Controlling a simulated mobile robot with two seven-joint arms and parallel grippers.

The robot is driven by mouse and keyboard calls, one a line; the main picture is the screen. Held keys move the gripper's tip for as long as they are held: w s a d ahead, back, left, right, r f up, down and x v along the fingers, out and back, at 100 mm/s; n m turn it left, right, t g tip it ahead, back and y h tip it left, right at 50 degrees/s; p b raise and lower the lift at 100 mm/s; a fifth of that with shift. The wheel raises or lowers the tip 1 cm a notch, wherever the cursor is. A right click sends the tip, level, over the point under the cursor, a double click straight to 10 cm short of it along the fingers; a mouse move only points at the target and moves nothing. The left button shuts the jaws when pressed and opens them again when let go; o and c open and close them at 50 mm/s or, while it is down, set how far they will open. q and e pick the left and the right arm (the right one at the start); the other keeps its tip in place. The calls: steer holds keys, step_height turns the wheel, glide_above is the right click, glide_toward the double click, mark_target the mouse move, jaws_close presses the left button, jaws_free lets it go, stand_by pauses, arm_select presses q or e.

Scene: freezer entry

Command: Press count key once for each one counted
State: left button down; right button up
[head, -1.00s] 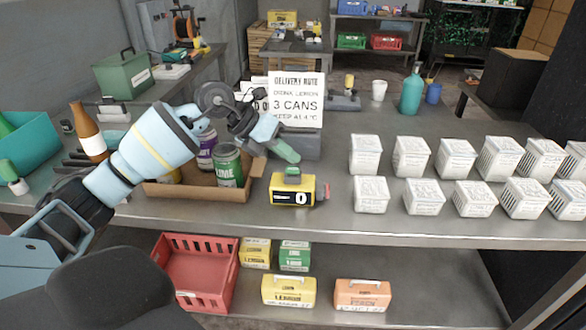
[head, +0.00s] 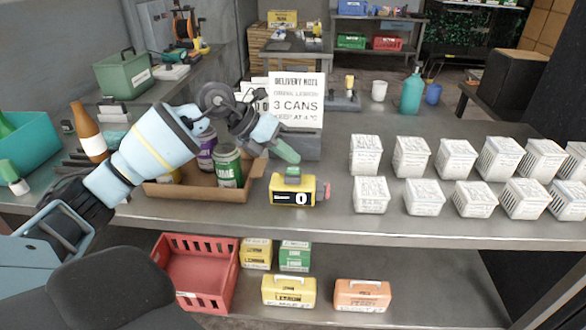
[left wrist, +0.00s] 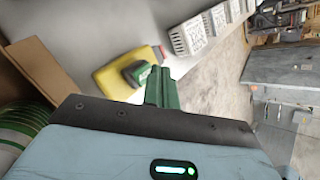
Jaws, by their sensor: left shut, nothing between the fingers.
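The yellow counter (head: 293,190) stands on the steel bench, its display reading 0. A green key (head: 293,172) sits on its top and a reddish knob on its right side. The counter also shows in the left wrist view (left wrist: 113,75). My left gripper (head: 288,154) is shut and empty, its green fingertips just above the green key with a small gap. A cardboard tray (head: 200,192) left of the counter holds a green can (head: 228,167), a purple can (head: 206,150) and a yellow one mostly hidden by my arm. My right gripper is out of view.
A delivery note (head: 297,98) reading "3 CANS" stands behind the counter. Two rows of white baskets (head: 411,157) fill the bench's right. A brown bottle (head: 88,132) stands at left. A red crate (head: 195,272) and several small boxes sit on the lower shelf.

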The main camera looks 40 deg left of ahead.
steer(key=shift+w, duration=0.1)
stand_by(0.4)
arm_select(q)
steer(key=shift+f, duration=0.2)
steer(key=shift+f, duration=0.25)
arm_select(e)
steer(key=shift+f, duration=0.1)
